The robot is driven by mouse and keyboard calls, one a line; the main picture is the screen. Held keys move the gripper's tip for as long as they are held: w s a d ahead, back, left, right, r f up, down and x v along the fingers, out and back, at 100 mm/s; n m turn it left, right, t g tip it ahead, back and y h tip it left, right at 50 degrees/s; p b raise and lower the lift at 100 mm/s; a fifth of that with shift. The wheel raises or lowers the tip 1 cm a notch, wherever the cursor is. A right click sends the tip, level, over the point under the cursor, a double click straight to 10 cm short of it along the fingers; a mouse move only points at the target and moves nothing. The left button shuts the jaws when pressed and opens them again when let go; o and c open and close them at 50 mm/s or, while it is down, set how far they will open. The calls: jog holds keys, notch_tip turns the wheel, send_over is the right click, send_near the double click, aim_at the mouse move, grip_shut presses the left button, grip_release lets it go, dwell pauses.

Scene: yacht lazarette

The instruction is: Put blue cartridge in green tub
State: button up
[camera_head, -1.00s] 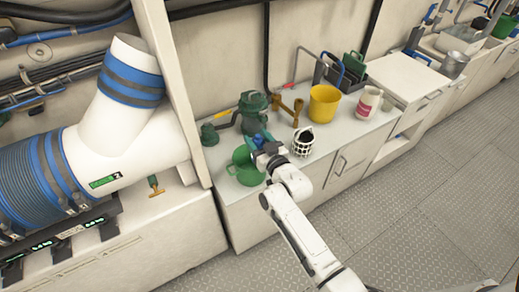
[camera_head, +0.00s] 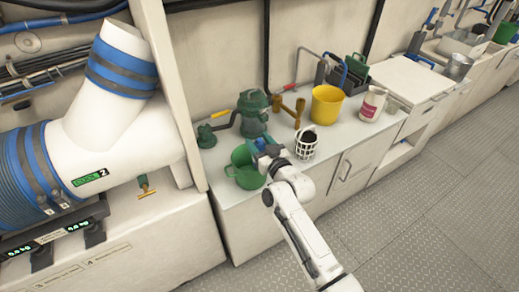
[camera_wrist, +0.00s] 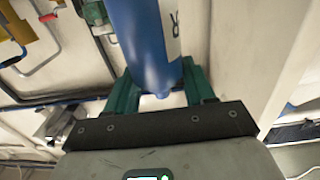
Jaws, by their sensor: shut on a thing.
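My gripper (camera_head: 262,151) is shut on the blue cartridge, just right of the green tub's rim and above the counter. In the wrist view the blue cartridge (camera_wrist: 144,40) stands between the two green fingers of my gripper (camera_wrist: 160,88), with a pale label on its side. In the head view only a small blue part of it shows at the gripper, and I cannot tell its tilt. The green tub (camera_head: 237,174) sits on the counter near its front left edge, with its inside visible from above; my gripper partly covers its right side.
A green pump (camera_head: 252,112) stands behind the tub. A white basket (camera_head: 306,149) with dark contents is just right of my gripper. A yellow bucket (camera_head: 326,105) and a white jug (camera_head: 372,103) stand farther right. A wall panel (camera_head: 170,80) rises left of the counter.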

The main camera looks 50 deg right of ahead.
jog(key=shift+f, duration=0.35)
jog(key=shift+f+b, duration=0.4)
jog(key=shift+b, duration=0.05)
jog(key=shift+f, duration=0.25)
jog(key=o, duration=1.4)
jog(key=shift+o, duration=0.2)
